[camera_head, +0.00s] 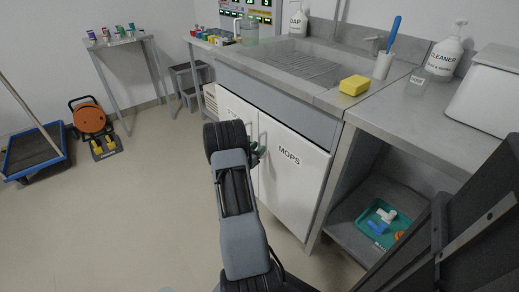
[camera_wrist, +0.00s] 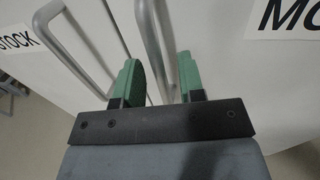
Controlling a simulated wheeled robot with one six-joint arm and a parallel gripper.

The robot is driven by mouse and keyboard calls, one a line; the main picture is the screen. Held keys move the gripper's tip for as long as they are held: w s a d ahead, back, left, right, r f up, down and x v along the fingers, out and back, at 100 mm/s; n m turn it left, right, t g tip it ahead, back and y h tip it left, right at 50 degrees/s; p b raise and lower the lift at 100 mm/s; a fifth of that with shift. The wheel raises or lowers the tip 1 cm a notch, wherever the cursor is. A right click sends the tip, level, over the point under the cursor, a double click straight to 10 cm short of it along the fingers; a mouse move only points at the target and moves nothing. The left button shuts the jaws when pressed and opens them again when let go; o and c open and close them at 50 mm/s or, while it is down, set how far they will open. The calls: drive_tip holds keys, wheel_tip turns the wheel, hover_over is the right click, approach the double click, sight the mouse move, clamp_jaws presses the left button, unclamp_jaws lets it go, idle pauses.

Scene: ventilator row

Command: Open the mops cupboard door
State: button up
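The mops cupboard door (camera_head: 295,185) is a white panel labelled MOPS under the sink counter, and it looks closed. Part of it shows in the wrist view (camera_wrist: 235,85), with the label cut off at the upper right. Its grey bar handle (camera_wrist: 152,42) runs down into the gap between my gripper's green fingers. My gripper (camera_wrist: 160,78) is open, one finger on each side of the handle, with visible gaps. How deep the handle sits between the fingers I cannot tell. In the head view my gripper (camera_head: 258,150) is at the door's left edge, partly hidden by my arm.
The neighbouring door, labelled STOCK (camera_wrist: 18,42), has its own handle (camera_wrist: 75,50) close left of my fingers. An open shelf with a teal tray (camera_head: 372,232) is to the right. A yellow sponge (camera_head: 354,85) lies on the counter.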

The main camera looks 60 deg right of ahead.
drive_tip(key=shift+d, duration=0.6)
clamp_jaws()
drive_tip(key=shift+s, duration=0.1)
